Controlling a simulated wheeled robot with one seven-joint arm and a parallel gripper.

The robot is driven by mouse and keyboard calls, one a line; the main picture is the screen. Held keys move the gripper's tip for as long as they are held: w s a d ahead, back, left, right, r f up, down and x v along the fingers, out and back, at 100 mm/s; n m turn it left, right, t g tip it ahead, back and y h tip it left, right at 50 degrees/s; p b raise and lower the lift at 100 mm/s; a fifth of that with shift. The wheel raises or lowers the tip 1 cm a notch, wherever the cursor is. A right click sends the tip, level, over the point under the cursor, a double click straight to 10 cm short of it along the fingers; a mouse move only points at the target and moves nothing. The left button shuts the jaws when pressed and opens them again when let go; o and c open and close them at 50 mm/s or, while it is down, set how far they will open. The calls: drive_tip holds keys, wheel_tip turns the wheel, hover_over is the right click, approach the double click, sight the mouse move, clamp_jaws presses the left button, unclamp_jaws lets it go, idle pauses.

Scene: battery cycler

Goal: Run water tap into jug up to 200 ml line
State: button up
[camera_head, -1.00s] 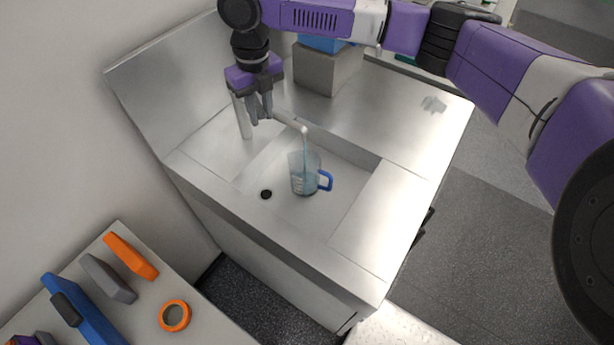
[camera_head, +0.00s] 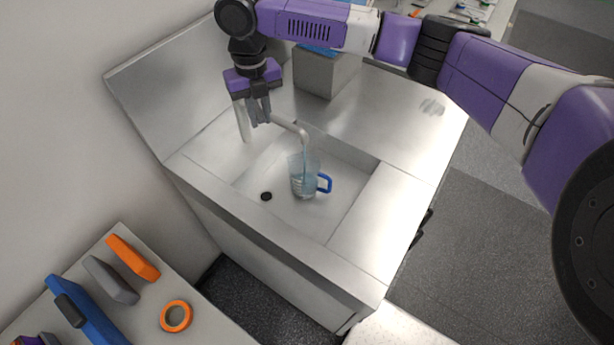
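A clear jug (camera_head: 303,178) with a blue handle stands upright in the sink basin (camera_head: 348,158). The tap's (camera_head: 290,125) spout ends above it, and a stream of water runs down into the jug. Water shows in the jug, but the markings are too small to read a level. My gripper (camera_head: 260,117) points down beside the tap, at the left end of its spout. Its fingers look close together. The tap's lever is hidden behind or between them, so I cannot tell whether they touch it.
A dark drain hole (camera_head: 266,196) lies left of the jug. A grey box (camera_head: 323,75) with a blue top stands on the counter behind. A side table (camera_head: 205,328) at lower left holds an orange ring (camera_head: 175,316) and several tools. The right counter is clear.

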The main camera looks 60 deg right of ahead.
drive_tip(key=shift+w+d+m, duration=0.25)
drive_tip(key=shift+d+m, duration=0.05)
drive_tip(key=shift+m, duration=0.5)
drive_tip(key=shift+w+a+r+m+p, duration=0.15)
drive_tip(key=shift+w+a+m+p, duration=0.3)
drive_tip(key=shift+m+p, duration=0.3)
drive_tip(key=shift+w+a+f+m, duration=0.2)
drive_tip(key=shift+a+m, duration=0.15)
drive_tip(key=shift+m, duration=0.3)
drive_tip(key=shift+a, duration=0.1)
idle(0.9)
